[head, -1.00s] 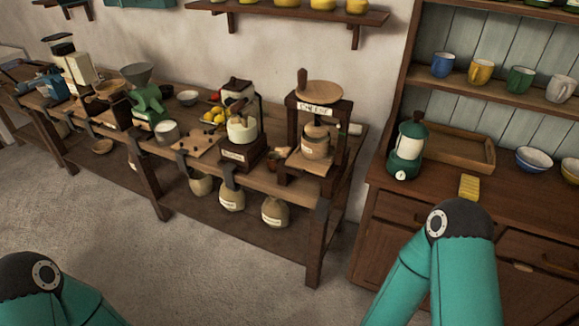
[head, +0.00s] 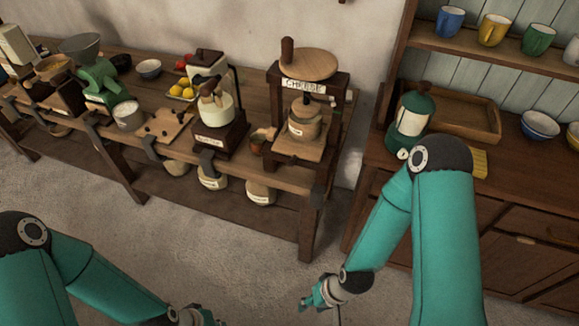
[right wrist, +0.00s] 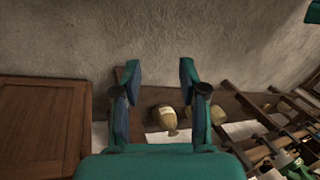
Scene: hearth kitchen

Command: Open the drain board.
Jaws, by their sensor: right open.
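I cannot tell for certain which part is the drain board. A wooden press (head: 303,87) labelled "CHEESE" stands at the right end of the workbench. It holds a small wooden tub (head: 304,122) above a pale base board (head: 300,148). A round board (head: 306,64) with an upright handle lies on its top. My right gripper (head: 318,297) is low in front of the bench's right end, apart from the press. It is open and empty in the right wrist view (right wrist: 160,72). My left gripper (head: 197,317) is cut by the bottom edge, its jaws unclear.
The floor (head: 235,275) before the bench is clear.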

